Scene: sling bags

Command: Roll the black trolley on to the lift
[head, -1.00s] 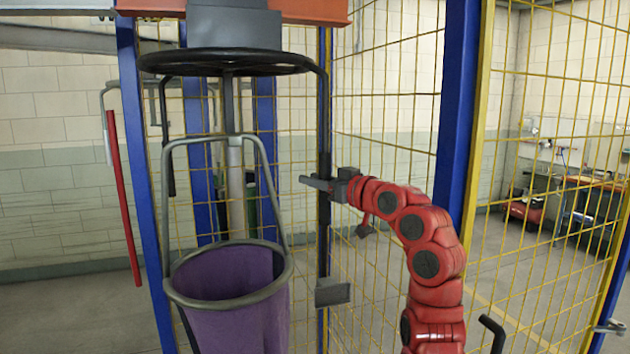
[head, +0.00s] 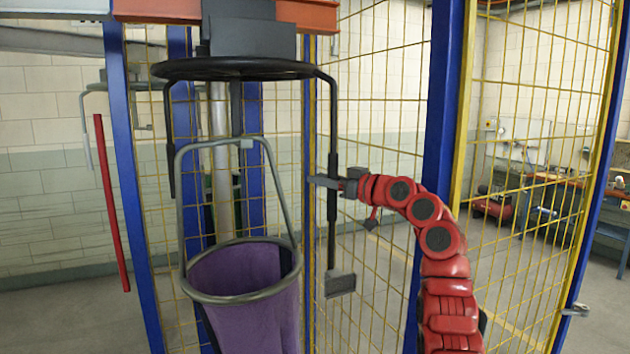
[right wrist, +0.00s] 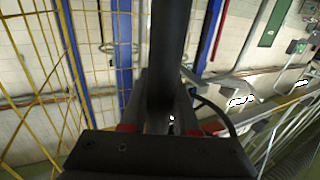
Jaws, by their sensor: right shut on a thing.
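The black trolley (head: 248,40) hangs from an orange rail (head: 160,10) at the top of the head view. It has a wide flat black ring (head: 235,69) and a long black rod (head: 331,120) hanging down on its right, with a small grey block at the bottom. A purple bag (head: 245,300) in a grey hoop frame hangs below the ring. My right gripper (head: 334,184) is shut on the rod, about midway down. The rod (right wrist: 170,50) also runs between the fingers in the right wrist view. I cannot tell which part is the lift. My left gripper is out of view.
Yellow mesh fencing with blue posts (head: 438,150) stands behind and right of the trolley. A grey beam (head: 50,45) runs at upper left, with another hanger and a red bar (head: 112,200) below. A workbench (head: 560,210) stands beyond the mesh at right.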

